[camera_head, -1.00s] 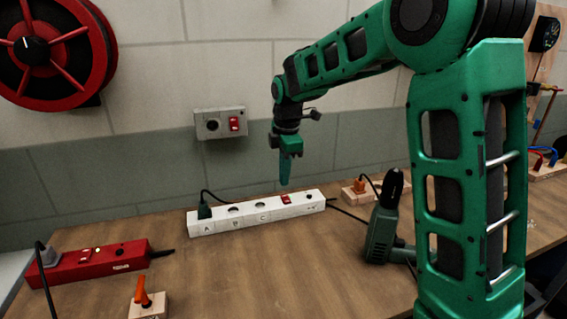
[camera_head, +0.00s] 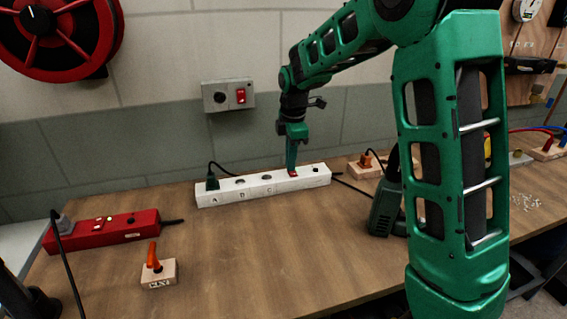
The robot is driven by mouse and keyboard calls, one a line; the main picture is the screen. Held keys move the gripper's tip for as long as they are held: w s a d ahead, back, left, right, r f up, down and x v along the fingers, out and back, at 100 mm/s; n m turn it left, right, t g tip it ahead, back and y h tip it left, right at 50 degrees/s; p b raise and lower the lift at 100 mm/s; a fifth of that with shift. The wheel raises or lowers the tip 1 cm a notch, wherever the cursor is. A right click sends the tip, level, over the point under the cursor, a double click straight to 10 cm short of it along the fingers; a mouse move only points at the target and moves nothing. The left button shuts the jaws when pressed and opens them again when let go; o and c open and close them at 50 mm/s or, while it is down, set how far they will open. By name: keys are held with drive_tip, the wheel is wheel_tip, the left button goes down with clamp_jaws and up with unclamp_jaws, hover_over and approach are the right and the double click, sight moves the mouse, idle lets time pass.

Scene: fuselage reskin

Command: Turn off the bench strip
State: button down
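A white power strip (camera_head: 240,190) with sockets marked by letters lies along the back of the bench.
A red power strip (camera_head: 105,231) lies at left. A wooden block with an orange lever (camera_head: 158,270) stands in front. A grey wall box with a red switch (camera_head: 228,95) is above the strip. A dark green tool (camera_head: 385,207) stands right, near my arm. The bench's middle is clear.

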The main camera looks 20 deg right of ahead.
sight(292, 174)
drive_tip(key=shift+a+f, duration=0.2)
drive_tip(key=shift+a, duration=0.1)
drive_tip(key=shift+s, duration=0.1)
drive_tip(key=shift+s+f, duration=0.1)
drive_tip(key=shift+s, duration=0.75)
wheel_tip(292, 174, up, 14)
drive_tip(key=shift+s+r, duration=0.2)
drive_tip(key=shift+s, duration=0.1)
drive_tip(key=shift+d, duration=0.1)
